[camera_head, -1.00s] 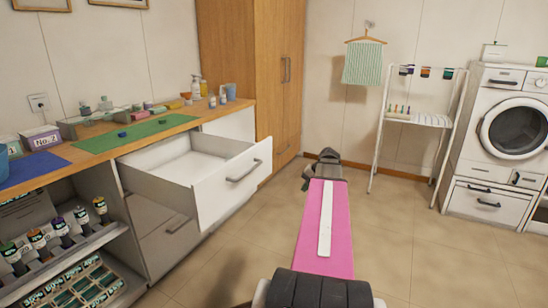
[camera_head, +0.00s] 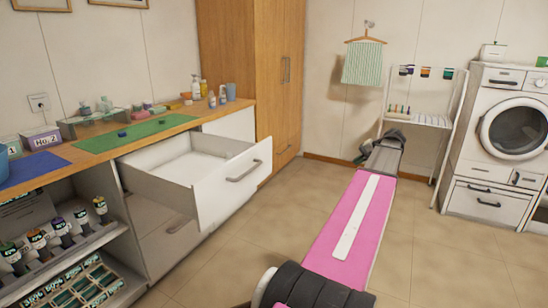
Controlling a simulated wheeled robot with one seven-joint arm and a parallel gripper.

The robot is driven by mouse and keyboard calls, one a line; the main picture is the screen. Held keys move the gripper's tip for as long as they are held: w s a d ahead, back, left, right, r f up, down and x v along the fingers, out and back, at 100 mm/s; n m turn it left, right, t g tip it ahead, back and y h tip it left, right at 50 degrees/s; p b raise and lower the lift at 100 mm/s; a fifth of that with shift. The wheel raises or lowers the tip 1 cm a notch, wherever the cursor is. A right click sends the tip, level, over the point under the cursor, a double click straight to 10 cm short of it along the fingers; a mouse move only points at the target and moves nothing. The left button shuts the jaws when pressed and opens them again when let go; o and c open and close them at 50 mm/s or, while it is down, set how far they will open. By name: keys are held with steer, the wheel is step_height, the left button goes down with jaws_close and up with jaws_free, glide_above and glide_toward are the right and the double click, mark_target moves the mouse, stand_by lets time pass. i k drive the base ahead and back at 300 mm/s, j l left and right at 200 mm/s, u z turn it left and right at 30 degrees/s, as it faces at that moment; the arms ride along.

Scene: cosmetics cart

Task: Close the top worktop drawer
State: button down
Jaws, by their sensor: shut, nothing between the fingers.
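The top worktop drawer (camera_head: 232,186) is white with a grey bar handle (camera_head: 243,171). It stands pulled well out from under the wooden worktop (camera_head: 102,143), and its inside looks empty. My pink arm reaches forward over the floor to the right of the drawer. My gripper (camera_head: 363,156) is a small dark shape at the arm's far end, in front of the drying rack. It is shut and empty, well apart from the drawer and its handle. Its fingers are too small to make out clearly.
A lower drawer (camera_head: 168,244) sits under the open one. Shelves with several bottles (camera_head: 66,234) stand at the left. A wooden wardrobe (camera_head: 284,100) is behind the counter's end. A drying rack (camera_head: 440,121) and washing machine (camera_head: 501,146) stand at the right. Floor before the drawer is clear.

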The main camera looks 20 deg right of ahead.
mark_target(187, 173)
steer(key=i+j, duration=0.8)
steer(key=j, duration=0.1)
